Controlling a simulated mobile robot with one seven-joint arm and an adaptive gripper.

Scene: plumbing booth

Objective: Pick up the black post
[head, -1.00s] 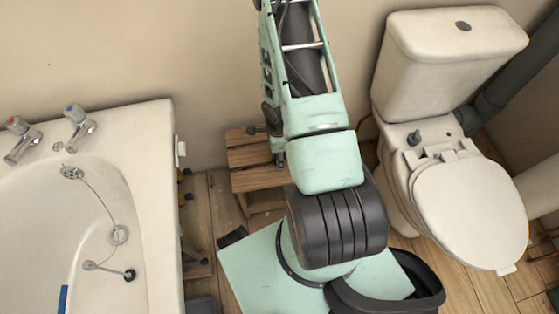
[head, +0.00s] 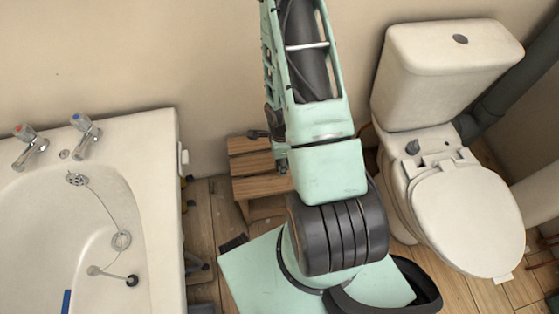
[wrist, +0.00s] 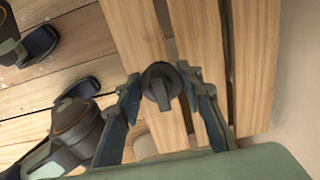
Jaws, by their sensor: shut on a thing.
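The black post (wrist: 160,85) is a dark, round-headed piece with a raised bar across its top. In the wrist view it sits between the two fingers of my gripper (wrist: 160,82), which is shut on it. Slatted wood of the stool (wrist: 200,30) lies behind it; I cannot tell how far it is clear of the slats. In the head view my gripper (head: 274,135) is over the stool's back edge, partly hidden by my arm, and a small dark end of the post (head: 257,134) shows to its left.
A white bath (head: 155,220) with two taps stands at left. A white toilet (head: 455,80) stands at right, with a dark grey peg (head: 412,147) behind its seat. The wall is close behind the stool.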

